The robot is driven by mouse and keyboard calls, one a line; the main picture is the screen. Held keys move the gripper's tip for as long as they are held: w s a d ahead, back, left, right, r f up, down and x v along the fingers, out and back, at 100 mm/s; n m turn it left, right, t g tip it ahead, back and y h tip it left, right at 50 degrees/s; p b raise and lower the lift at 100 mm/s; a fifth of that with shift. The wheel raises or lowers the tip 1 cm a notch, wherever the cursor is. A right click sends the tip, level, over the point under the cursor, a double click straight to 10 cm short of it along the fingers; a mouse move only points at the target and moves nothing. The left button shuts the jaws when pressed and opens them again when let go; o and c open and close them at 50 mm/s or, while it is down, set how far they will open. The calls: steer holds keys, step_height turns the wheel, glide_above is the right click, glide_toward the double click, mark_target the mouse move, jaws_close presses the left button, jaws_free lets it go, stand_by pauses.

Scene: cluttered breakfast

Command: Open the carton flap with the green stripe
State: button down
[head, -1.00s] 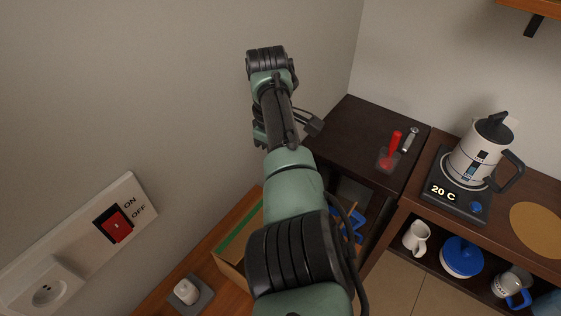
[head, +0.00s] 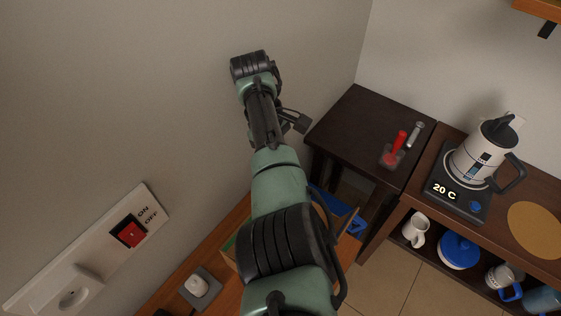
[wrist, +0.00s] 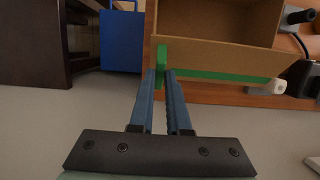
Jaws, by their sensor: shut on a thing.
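The brown carton (wrist: 222,18) is at the top of the wrist view, with its inside showing. Its flap (wrist: 215,56) leans out from the opening toward my gripper, with a green stripe (wrist: 225,75) along its free edge. A green tab (wrist: 161,60) sits at the left end of that edge. My gripper (wrist: 160,74) has its blue fingers closed on this tab. In the head view my arm hides the gripper and most of the carton; only a sliver of green (head: 229,243) and a brown flap (head: 347,223) show.
A wall switch (head: 129,232) is left. A dark cabinet (head: 350,120) and a counter with a kettle (head: 482,155) are right. A blue panel (wrist: 122,40) is near my fingers.

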steer(key=c, duration=0.9)
jaws_free()
steer(key=shift+r, duration=0.1)
steer(key=shift+r+p, duration=1.9)
steer(key=shift+r, duration=3.05)
